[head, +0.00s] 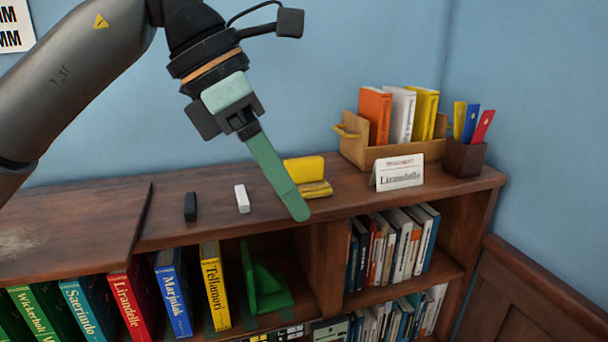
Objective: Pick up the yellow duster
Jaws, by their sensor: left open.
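The yellow duster (305,170) lies on the wooden bookcase top (330,203), near the back and right of centre. It looks like a raised yellow block with a flatter yellow part in front. My left gripper (298,211) comes down from above with long green fingers, seen almost edge-on so that they overlap. It is open and holds nothing visible. Its fingers pass in front of the duster's left side in the picture and cover part of it. I cannot tell whether they touch it. My right gripper is not in view.
A black block (191,207) and a white block (242,199) stand left of the duster. A wooden book carrier (352,147), a name card (399,173) and a brown pen cup (463,158) stand to the right. Shelves below hold books and a green bookend (267,288).

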